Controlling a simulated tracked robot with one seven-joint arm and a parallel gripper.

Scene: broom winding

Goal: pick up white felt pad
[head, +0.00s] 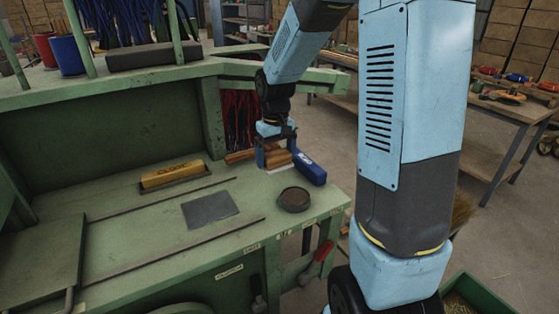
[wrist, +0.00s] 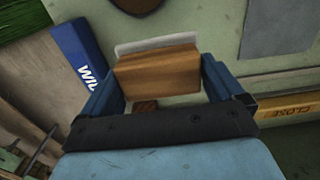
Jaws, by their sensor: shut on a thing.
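The white felt pad (wrist: 157,43) shows in the wrist view as a pale layer along the far side of a brown wooden block (wrist: 158,70). My gripper (wrist: 158,80) has its two blue fingers on either side of this block and is shut on it. In the head view my gripper (head: 272,163) is low at the right end of the green bench, with a pale strip of the pad just visible beside the wood. The fingers hide part of it there, and I cannot tell whether it still touches the bench.
A blue block (head: 309,168) lies close right of my gripper. A dark round tin (head: 294,200) and a grey sheet (head: 210,209) lie in front on the green bench (head: 130,235). A yellow block (head: 172,174) is farther left. The bench's right edge is near.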

